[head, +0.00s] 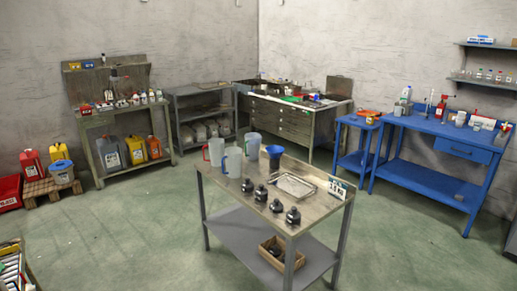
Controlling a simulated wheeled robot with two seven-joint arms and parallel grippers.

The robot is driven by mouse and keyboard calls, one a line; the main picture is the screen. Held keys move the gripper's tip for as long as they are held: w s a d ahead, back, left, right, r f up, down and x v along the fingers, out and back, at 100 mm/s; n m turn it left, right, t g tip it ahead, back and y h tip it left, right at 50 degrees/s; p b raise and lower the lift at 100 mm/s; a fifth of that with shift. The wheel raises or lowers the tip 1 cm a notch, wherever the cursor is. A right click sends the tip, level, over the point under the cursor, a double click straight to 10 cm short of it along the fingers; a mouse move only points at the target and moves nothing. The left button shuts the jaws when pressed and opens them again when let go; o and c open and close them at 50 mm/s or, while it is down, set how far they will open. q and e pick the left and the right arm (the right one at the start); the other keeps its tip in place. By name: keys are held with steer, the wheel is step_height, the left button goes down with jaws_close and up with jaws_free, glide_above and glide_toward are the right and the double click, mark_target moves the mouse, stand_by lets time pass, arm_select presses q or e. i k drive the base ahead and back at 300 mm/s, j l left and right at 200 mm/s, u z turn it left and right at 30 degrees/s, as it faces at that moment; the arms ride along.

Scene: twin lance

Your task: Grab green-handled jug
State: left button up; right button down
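Three translucent jugs stand close together at the far left part of the grey metal table (235,197) in the middle of the room. One jug (217,149) has a red handle on its left. A nearer jug (234,161) has a blue handle on its left. A third jug (254,145) stands behind and to the right; its handle colour is too small to make out. I cannot pick out a green handle with certainty. Neither of my grippers is in view.
On the same table are a blue funnel (275,152) in a dark vessel, several small black bottles (261,193), a metal tray (296,184) and a number sign (337,188). A wooden box (272,255) is on its lower shelf. Green floor around the table is open.

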mark_target(253, 144)
steer(key=i+j, duration=0.3)
steer(key=i+j+z, duration=0.1)
steer(key=i+j, duration=0.2)
steer(key=i+j+z, duration=0.1)
steer(key=i+j, duration=0.2)
steer(key=j, duration=0.2)
steer(key=i+j, duration=0.25)
steer(key=j, duration=0.15)
steer(key=i+j+z, duration=0.1)
steer(key=i+j, duration=0.45)
steer(key=j, duration=0.25)
steer(key=i+j+z, duration=0.1)
steer(key=i+j, duration=0.15)
steer(key=j, duration=0.15)
steer(key=i+j+z, duration=0.1)
steer(key=i+j, duration=0.15)
steer(key=j, duration=0.2)
